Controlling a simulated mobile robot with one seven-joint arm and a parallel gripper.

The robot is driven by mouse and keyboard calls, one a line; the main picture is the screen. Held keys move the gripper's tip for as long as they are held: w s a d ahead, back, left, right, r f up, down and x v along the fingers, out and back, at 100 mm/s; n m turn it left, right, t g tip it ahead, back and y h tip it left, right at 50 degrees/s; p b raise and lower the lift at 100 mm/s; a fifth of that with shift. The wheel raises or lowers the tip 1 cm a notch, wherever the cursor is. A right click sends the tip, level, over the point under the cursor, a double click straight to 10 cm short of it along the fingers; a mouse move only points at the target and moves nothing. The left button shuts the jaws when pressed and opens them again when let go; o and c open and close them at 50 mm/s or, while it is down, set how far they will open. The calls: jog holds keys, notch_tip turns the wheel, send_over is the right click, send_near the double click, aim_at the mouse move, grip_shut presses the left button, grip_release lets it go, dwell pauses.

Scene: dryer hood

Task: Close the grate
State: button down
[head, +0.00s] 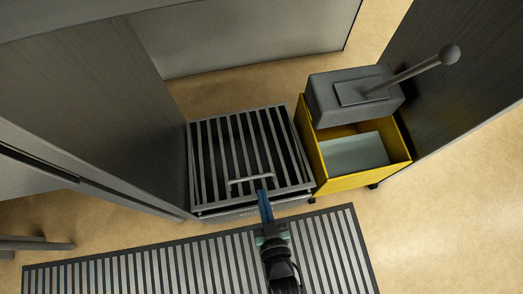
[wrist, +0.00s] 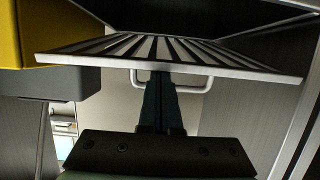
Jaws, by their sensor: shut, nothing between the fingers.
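The grate (head: 245,150) is a square of metal bars with a handle (head: 251,184) at its front edge. It lies over a low grey box between a dark panel and a yellow bin. In the wrist view the grate (wrist: 170,50) spans the top, with its handle (wrist: 192,86) just behind my fingers. My gripper (head: 264,195) is shut and empty, its fingertips at the handle. I cannot tell whether the fingers touch the handle or whether the grate lies fully flat on the box.
A yellow mop bucket (head: 344,183) with a grey wringer (head: 340,99) and a long lever stands just right of the grate. A striped mat (head: 150,268) lies on the floor in front. Dark panels (head: 95,90) stand left and right. Open floor lies at the lower right.

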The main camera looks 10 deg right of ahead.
jog(key=shift+s+f+b, duration=0.2)
jog(key=shift+f+b, duration=0.25)
jog(key=shift+f, duration=0.35)
jog(key=shift+s+f+b, duration=0.2)
jog(key=shift+f+b, duration=0.25)
jog(key=shift+f, duration=0.4)
jog(key=shift+s+f+b, duration=0.2)
jog(key=shift+f+b, duration=0.25)
jog(key=shift+f, duration=0.35)
jog(key=shift+r, duration=0.1)
